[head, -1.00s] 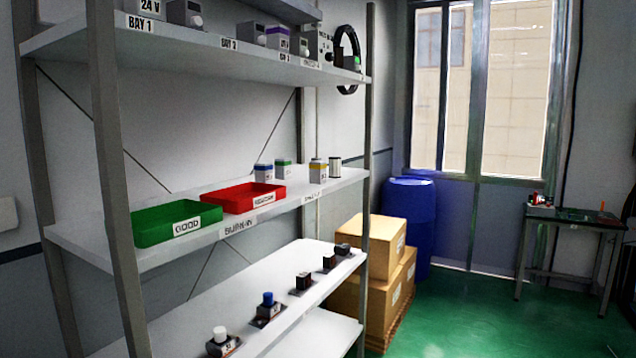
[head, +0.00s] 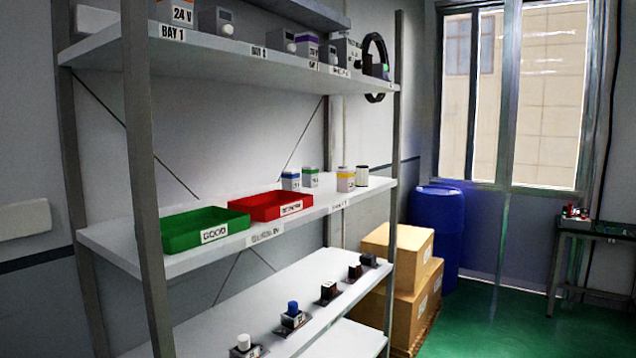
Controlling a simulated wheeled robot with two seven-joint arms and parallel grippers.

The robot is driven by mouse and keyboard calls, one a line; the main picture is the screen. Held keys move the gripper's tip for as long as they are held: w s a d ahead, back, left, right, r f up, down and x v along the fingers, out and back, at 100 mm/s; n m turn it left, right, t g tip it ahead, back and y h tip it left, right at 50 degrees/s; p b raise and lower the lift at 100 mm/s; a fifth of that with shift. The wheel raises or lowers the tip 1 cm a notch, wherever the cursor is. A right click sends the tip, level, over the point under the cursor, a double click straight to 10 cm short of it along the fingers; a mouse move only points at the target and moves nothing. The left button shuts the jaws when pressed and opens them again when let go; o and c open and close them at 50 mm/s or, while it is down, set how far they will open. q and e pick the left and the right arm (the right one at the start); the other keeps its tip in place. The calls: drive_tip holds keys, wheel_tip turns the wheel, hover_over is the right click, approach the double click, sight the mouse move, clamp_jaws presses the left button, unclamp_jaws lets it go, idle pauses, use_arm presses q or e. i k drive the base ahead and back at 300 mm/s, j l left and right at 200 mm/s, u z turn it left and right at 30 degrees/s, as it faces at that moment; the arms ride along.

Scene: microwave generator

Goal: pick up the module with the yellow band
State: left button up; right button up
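The module with the yellow band (head: 346,180) stands upright on the middle shelf (head: 330,205), near its right end. It is a small pale block with a yellow stripe near its top. Neither of my grippers is in view.
A green tray (head: 178,245) marked GOOD and a red tray (head: 245,213) sit left on the same shelf. A shelf post (head: 393,200) rises at the right front. Cardboard boxes (head: 412,290) and a blue barrel (head: 438,225) stand beyond. Green floor (head: 500,325) is clear at right.

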sight(344, 178)
drive_tip(key=i+l+u, duration=0.15)
drive_tip(key=u, duration=0.15)
drive_tip(key=i+l+u, duration=0.35)
drive_tip(key=l, duration=0.3)
drive_tip(key=i+l+u, duration=0.1)
drive_tip(key=l, duration=0.3)
drive_tip(key=i+l+u, duration=0.1)
drive_tip(key=l, duration=0.3)
drive_tip(key=i+l, duration=0.15)
drive_tip(key=l, duration=0.3)
drive_tip(key=i+l, duration=0.1)
drive_tip(key=l, duration=0.25)
drive_tip(key=i+l, duration=0.15)
drive_tip(key=l, duration=0.25)
drive_tip(key=i+l, duration=0.1)
drive_tip(key=l, duration=0.25)
drive_tip(key=i+l+u, duration=0.1)
drive_tip(key=l, duration=0.25)
